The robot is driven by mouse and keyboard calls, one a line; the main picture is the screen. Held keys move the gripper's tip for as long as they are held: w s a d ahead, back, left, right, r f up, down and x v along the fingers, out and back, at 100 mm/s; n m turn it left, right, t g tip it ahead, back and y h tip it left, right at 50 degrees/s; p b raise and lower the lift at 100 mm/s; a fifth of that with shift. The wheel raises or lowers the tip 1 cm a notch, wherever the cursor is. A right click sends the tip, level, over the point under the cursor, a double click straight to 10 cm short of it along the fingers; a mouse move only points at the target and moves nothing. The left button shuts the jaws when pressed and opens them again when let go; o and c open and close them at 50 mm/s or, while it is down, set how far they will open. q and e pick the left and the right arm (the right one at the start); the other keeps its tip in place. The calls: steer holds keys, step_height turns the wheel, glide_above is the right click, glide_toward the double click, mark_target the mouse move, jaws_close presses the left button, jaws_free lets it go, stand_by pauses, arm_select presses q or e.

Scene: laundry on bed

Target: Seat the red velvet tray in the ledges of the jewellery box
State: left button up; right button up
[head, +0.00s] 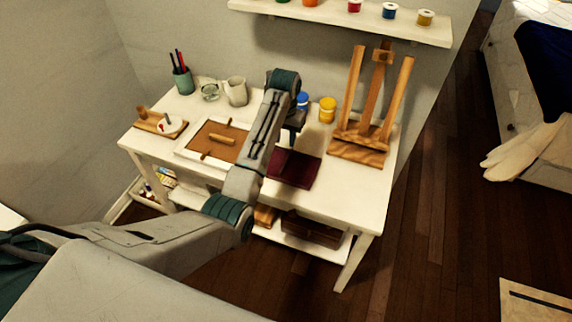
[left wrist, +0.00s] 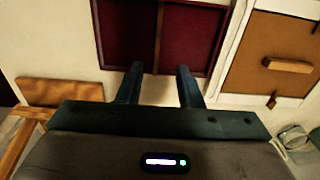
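A dark red, flat piece (head: 293,168) lies on the white table; I take it for the red velvet tray. In the left wrist view it has two dark red compartments (left wrist: 193,40) with a thin brown rim and divider. I cannot tell tray and jewellery box apart here. My left gripper (head: 291,138) is above the table behind the red piece, partly hidden by my arm. In the left wrist view my left gripper (left wrist: 160,70) is open and empty, its fingertips either side of the divider's line near the piece's edge. My right gripper is not in view.
A brown board (head: 217,143) with a handle in a white frame lies left of the red piece. A wooden easel (head: 370,110) stands to its right. Blue and yellow jars (head: 327,110), a jug (head: 236,91) and a pen cup (head: 183,80) stand behind. A shelf (head: 345,24) hangs above.

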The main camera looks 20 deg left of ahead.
arm_select(q)
steer(key=p, duration=0.1)
glide_above(286, 161)
steer(key=w, duration=0.1)
step_height(286, 161, down, 4)
steer(key=shift+a+f, duration=0.1)
steer(key=shift+s+f+p, duration=0.15)
steer(key=shift+f+p, duration=0.2)
steer(key=shift+f, duration=0.2)
steer(key=f, duration=0.2)
steer(key=f+p, duration=0.1)
steer(key=shift+s+f, duration=0.3)
steer(key=shift+f, duration=0.4)
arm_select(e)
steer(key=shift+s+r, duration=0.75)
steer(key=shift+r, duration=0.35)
arm_select(q)
steer(key=shift+c, duration=0.4)
jaws_close()
